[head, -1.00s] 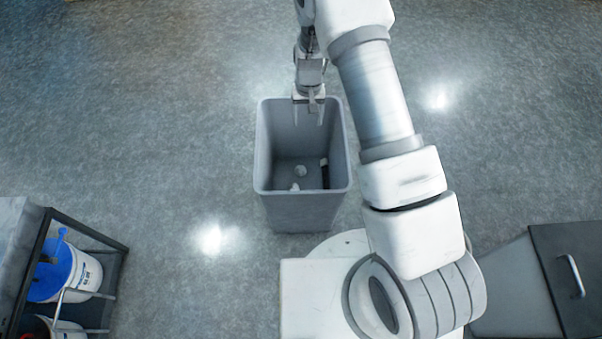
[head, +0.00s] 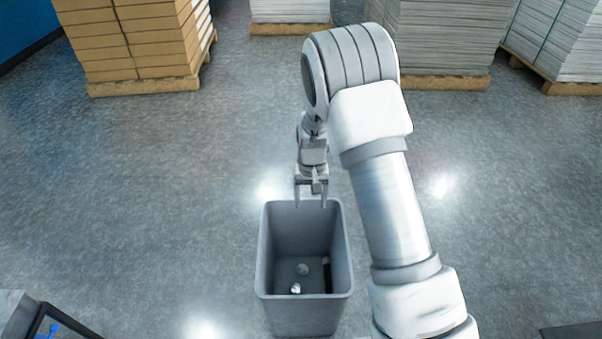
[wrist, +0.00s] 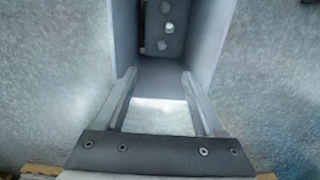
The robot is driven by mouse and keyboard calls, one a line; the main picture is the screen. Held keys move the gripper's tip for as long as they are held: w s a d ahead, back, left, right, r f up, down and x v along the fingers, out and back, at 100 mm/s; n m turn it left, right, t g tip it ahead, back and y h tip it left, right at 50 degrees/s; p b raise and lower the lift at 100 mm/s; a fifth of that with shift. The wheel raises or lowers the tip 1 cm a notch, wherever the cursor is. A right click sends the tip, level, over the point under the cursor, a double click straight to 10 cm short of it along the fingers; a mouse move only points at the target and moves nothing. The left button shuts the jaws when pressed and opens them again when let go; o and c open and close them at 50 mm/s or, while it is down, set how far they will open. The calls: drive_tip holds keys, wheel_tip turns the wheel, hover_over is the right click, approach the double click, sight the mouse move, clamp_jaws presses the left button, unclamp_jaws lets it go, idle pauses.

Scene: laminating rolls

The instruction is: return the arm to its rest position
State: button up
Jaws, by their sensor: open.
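My arm reaches forward from the lower right of the head view, bent at a grey-banded joint near the top. My gripper (head: 310,203) points down at the far rim of a grey bin, with its fingers apart and nothing between them. In the wrist view my gripper (wrist: 158,88) shows two spread fingers, with the bin's wall and the floor behind them. Whether the fingertips are above or just inside the rim is hard to tell.
The open grey bin (head: 264,262) stands on the floor and holds a few small pale pieces (head: 295,288) and a dark strip. Pallets of brown stacks (head: 135,45) and grey stacks (head: 440,35) stand at the back. The floor around the bin is clear.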

drive_tip(key=s+d+r+t, duration=0.1)
drive_tip(key=s+d+r, duration=0.15)
drive_tip(key=r, duration=0.45)
drive_tip(key=s+d+r+t+y, duration=0.1)
drive_tip(key=s+r, duration=0.2)
drive_tip(key=r, duration=0.5)
drive_tip(key=s+d+r, duration=0.2)
drive_tip(key=r, duration=0.5)
drive_tip(key=s+d+r+t, duration=0.1)
drive_tip(key=s+d+r, duration=0.15)
drive_tip(key=s, duration=0.35)
drive_tip(key=s+d+r+t+h, duration=0.1)
drive_tip(key=s+r, duration=0.3)
drive_tip(key=s, duration=0.3)
drive_tip(key=s+d+r+t, duration=0.2)
drive_tip(key=s+r, duration=0.1)
drive_tip(key=s, duration=0.3)
wheel_tip(320, 180, up, 19)
drive_tip(key=p, duration=1.9)
drive_tip(key=shift+s+a, duration=0.25)
drive_tip(key=shift+s, duration=0.1)
drive_tip(key=c, duration=0.3)
drive_tip(key=shift+s, duration=0.1)
drive_tip(key=shift+c, duration=0.2)
